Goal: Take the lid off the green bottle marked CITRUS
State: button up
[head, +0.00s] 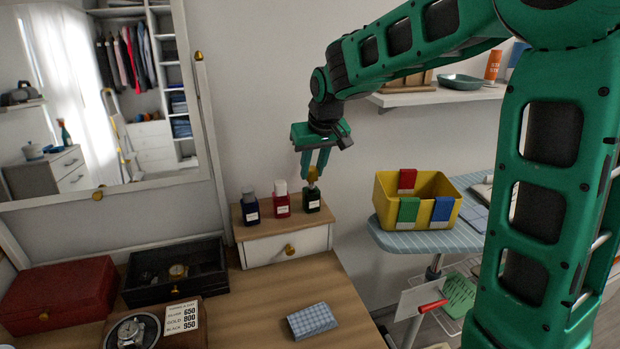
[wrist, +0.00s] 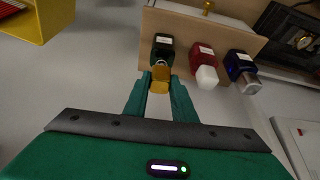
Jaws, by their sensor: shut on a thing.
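A dark green bottle (head: 311,201) with a white label stands upright at the right end of a small wooden drawer unit. It also shows in the wrist view (wrist: 163,47); its label is too small to read. My gripper (head: 314,172) is above the bottle, pointing down, and is shut on a gold lid (wrist: 159,80). The lid is in line with the bottle's gold neck (wrist: 160,66). I cannot tell whether lid and neck still touch.
A red bottle (head: 282,200) and a dark blue bottle (head: 250,208) stand left of the green one on the drawer unit (head: 287,246). A yellow bin (head: 384,206) stands on the ironing board at right. A black watch box (head: 135,296) and red box (head: 60,297) lie at left.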

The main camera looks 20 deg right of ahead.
jog(key=s+a+r, duration=0.6)
jog(key=a+r, duration=0.2)
jog(key=a, duration=0.2)
jog(key=shift+r, duration=0.1)
jog(key=shift+r, duration=0.15)
dwell(0.4)
